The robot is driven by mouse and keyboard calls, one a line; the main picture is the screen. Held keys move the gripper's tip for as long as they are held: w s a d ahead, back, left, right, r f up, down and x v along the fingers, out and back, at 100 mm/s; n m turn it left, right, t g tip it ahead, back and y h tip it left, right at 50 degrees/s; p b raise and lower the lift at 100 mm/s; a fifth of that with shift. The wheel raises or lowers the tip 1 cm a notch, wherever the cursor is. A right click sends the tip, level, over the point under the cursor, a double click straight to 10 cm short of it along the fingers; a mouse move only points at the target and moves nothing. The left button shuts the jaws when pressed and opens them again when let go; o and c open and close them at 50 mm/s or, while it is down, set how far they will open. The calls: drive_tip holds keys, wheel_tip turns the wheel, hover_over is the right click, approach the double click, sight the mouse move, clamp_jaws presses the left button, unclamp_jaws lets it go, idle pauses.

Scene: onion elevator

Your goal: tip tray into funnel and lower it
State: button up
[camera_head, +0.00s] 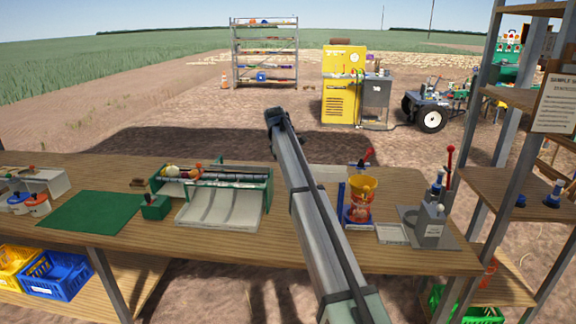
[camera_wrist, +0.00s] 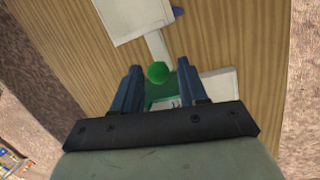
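In the wrist view my gripper (camera_wrist: 160,78) has its two blue fingers apart. A round green knob (camera_wrist: 158,72) shows between the fingertips, at the end of a pale strip (camera_wrist: 157,46) running to a pale flat panel (camera_wrist: 133,17); I cannot tell if this is the tray. A green piece with a white label lies below the knob, partly hidden by the fingers. I see no contact with the knob.
A green-framed roller unit (camera_head: 267,188) with a pale chute (camera_head: 218,208) stands left of my arm. A green mat (camera_head: 95,211) lies farther left. A grey labelled box (camera_head: 429,226) and a red-topped lever (camera_head: 450,160) stand right of the funnel. A shelf post rises at right.

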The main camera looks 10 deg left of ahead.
drive_tip(key=shift+o, duration=0.7)
drive_tip(key=shift+r, duration=0.1)
drive_tip(key=v, duration=1.3)
drive_tip(key=shift+r, duration=0.35)
drive_tip(key=shift+a+f, duration=0.1)
